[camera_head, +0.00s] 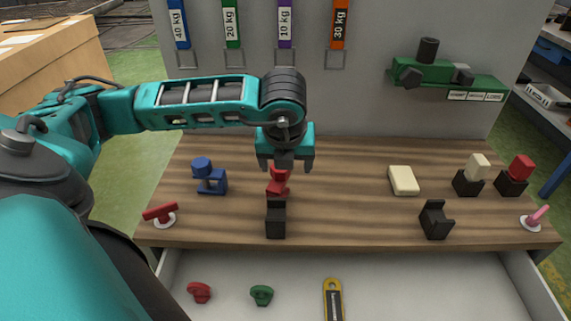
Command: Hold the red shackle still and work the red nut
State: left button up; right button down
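A small red piece (278,182), which looks like the red shackle, stands upright just behind a black holder (275,220) on the wooden bench. Its lower part is hidden by the holder. My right gripper is not in view.
A blue shackle (210,180) and a red T-shaped handle (160,213) are left. A cream block (403,180), empty black holder (435,220), red-topped holder (513,183) and pink peg (537,216) are right. The open drawer (400,290) holds red and green pieces.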

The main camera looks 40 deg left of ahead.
pick_arm(q)
jog(key=m+b, duration=0.1)
jog(key=a+m+h+b, duration=0.1)
jog(key=s+m+b, duration=0.1)
jog(key=b, duration=0.1)
jog(key=shift+a+f+m+t, duration=0.15)
jog(key=shift+f+m+t, duration=0.2)
jog(key=shift+m+t, duration=0.05)
jog(key=shift+s+a+r+m+h+b, duration=0.2)
jog(key=shift+m+h+b, duration=0.3)
jog(key=shift+m, duration=0.3)
jog(key=shift+d+r, duration=0.1)
jog(key=shift+s+a+f+b, duration=0.1)
jog(key=shift+a+f+b, duration=0.2)
jog(key=shift+f+b, duration=0.5)
jog(key=shift+a+f+b, duration=0.35)
jog(key=shift+f+b, duration=0.2)
jog(key=shift+b, duration=0.4)
jog(key=shift+s+a+f+b, duration=0.1)
jog(key=shift+a+f+b, duration=0.2)
jog(key=shift+f+b, duration=0.5)
jog(key=shift+r, duration=0.1)
grip_shut()
